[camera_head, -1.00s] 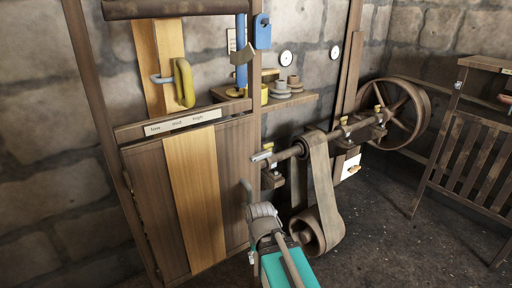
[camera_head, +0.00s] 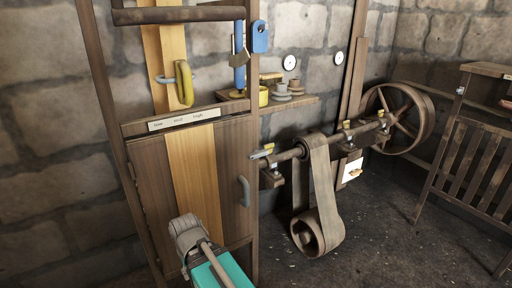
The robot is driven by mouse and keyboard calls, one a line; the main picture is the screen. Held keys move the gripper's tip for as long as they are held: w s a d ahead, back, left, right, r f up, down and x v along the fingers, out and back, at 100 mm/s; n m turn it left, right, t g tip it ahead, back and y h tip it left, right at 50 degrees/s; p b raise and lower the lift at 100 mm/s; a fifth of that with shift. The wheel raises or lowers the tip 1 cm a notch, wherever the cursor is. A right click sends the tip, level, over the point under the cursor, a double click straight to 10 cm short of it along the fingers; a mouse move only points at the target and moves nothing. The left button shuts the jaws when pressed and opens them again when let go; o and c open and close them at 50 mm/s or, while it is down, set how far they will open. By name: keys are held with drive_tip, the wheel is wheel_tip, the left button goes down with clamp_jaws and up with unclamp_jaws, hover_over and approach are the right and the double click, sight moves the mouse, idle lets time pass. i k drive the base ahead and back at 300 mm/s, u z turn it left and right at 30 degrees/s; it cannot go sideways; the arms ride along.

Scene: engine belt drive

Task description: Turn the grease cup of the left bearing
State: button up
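The line shaft (camera_head: 325,140) runs along the wall on bearing blocks. The left bearing (camera_head: 271,178) is near the shaft's left end, beside the cabinet's edge. Its small yellow grease cup (camera_head: 269,147) sits on top, close to the shaft end. My gripper (camera_head: 187,232), or the grey end of my arm, is low in front of the cabinet door, left of and well apart from the left bearing. Its fingers cannot be made out. Nothing is seen held. Yellow cups also top the other bearings, one of them the middle bearing (camera_head: 348,146).
A wide belt (camera_head: 322,185) hangs from the shaft to a low pulley (camera_head: 306,237). A spoked wheel (camera_head: 427,118) is at the shaft's right end. The cabinet (camera_head: 155,185) stands left, with a blue-grey handle (camera_head: 244,191). A slatted wooden stand (camera_head: 465,150) is right. Floor between is clear.

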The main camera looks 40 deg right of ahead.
sight(269, 146)
drive_tip(key=u, duration=0.2)
drive_tip(key=k, duration=1.35)
drive_tip(key=z, duration=0.9)
drive_tip(key=i, duration=0.9)
drive_tip(key=z, duration=0.05)
